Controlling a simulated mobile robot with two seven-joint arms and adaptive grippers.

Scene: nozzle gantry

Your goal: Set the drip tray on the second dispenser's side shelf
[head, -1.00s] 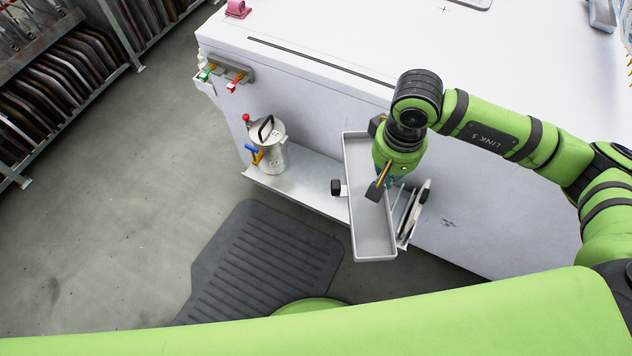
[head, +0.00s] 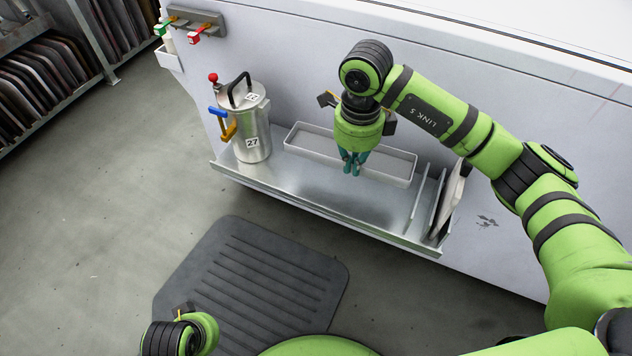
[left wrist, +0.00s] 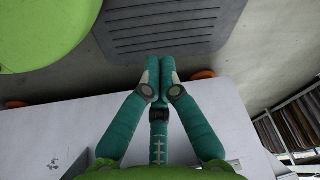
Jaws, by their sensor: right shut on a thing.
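The drip tray (head: 395,165) is a shallow, light grey oblong tray. It lies lengthwise along the back part of the metal side shelf (head: 310,187), close to the white wall. Whether it rests on the shelf or hangs just above it is hard to tell. My right gripper (head: 352,168) points down at the tray's middle and is shut on it; the fingers partly hide the tray. My left gripper (left wrist: 160,75) has its teal fingertips together with nothing between them in the left wrist view. Its fingers do not show clearly in the head view.
A steel canister (head: 252,130) marked 27, with blue and orange levers, stands left of the tray. A rack (head: 428,205) with upright plates stands on the shelf's right end. The shelf's front strip is clear. A dark ribbed mat (head: 255,275) lies on the floor.

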